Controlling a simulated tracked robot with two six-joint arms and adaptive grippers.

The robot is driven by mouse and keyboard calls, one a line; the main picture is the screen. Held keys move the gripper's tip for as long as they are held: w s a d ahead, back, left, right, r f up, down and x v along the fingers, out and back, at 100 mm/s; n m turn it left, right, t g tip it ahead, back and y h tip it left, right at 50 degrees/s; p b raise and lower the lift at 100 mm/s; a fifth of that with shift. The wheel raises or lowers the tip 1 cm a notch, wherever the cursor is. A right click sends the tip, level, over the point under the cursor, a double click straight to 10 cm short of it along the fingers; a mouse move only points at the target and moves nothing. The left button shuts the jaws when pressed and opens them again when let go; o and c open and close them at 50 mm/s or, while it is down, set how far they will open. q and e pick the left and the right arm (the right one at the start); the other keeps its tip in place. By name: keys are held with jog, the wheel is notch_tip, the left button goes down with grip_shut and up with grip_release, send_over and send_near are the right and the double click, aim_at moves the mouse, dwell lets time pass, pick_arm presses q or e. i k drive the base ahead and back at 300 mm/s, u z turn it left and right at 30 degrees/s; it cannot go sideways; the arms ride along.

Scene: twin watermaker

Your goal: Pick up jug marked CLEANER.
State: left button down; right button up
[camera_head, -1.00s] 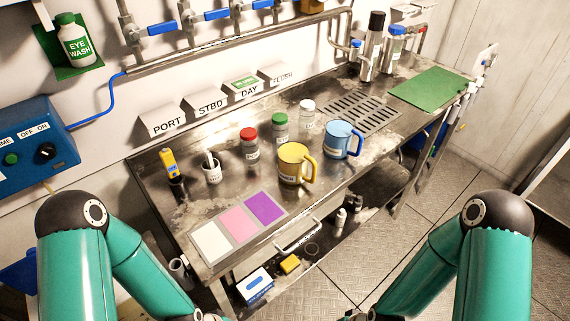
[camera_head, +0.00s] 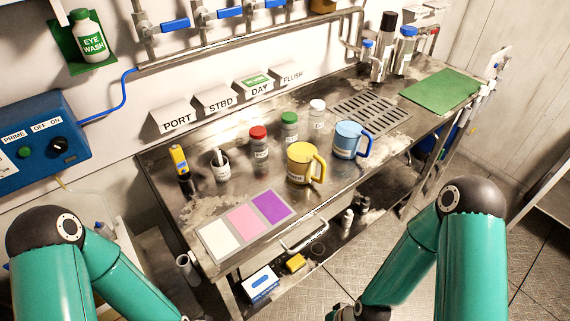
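A yellow jug (camera_head: 301,163) stands upright on the steel bench, its handle to the right. The label low on its front is too small to read in full; it seems to end in "ER". A blue jug (camera_head: 347,140) stands just behind it to the right, also with a small label I cannot read. My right arm comes in from the lower right. A dark part of its gripper (camera_head: 360,313) shows at the bottom edge, well below the jugs, its fingers not clear.
A drain grate (camera_head: 372,112) and green mat (camera_head: 440,90) lie to the right. A drawer handle juts from the front.

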aim_at(302, 156)
jog(key=z, duration=0.2)
jog(key=i, duration=0.2)
jog(key=u, duration=2.9)
jog(key=k, duration=2.45)
jog(key=z, duration=1.1)
jog(key=i, duration=1.05)
